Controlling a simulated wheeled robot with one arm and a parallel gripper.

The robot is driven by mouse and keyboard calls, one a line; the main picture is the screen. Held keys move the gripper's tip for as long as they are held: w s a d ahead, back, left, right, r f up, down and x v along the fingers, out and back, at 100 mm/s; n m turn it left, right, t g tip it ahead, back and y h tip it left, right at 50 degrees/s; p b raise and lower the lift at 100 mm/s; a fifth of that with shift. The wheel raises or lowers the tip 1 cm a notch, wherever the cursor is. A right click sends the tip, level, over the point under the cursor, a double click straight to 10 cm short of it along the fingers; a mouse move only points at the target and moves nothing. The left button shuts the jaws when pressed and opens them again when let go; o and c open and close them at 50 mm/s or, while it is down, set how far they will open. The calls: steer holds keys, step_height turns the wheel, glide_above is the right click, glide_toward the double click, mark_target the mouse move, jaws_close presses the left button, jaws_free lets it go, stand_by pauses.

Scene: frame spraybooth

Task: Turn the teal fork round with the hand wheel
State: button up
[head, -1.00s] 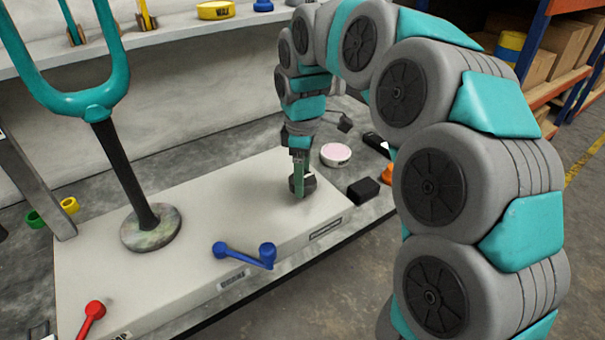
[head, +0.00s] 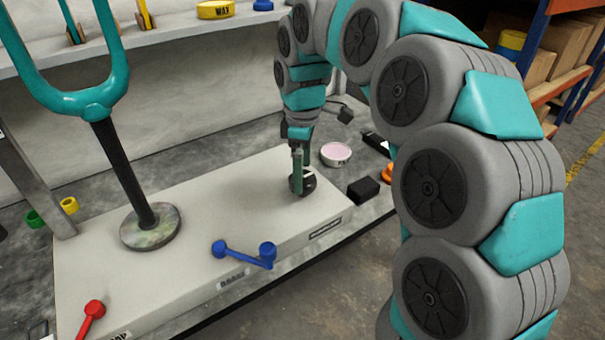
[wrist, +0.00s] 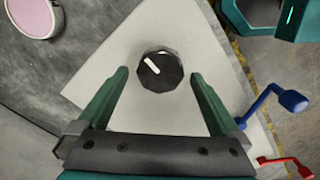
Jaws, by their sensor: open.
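The teal fork (head: 95,98) stands on a black post over a round mottled disc (head: 151,227) on the pale box (head: 200,255), prongs up. A black faceted knob with a white pointer mark (wrist: 160,71) sits on the box top; in the head view the knob (head: 308,181) is partly behind my finger. I cannot tell whether this knob is the hand wheel. My gripper (head: 298,190) points down at the knob. In the wrist view my gripper (wrist: 160,74) is open, its fingertips on either side of the knob with gaps showing.
A blue two-knobbed crank (head: 245,255) and a red lever (head: 91,315) are at the box's front side. A pink-topped round tin (head: 335,154) and a black block (head: 363,190) lie right of the box. A shelf (head: 180,32) runs behind.

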steer(key=shift+r, duration=3)
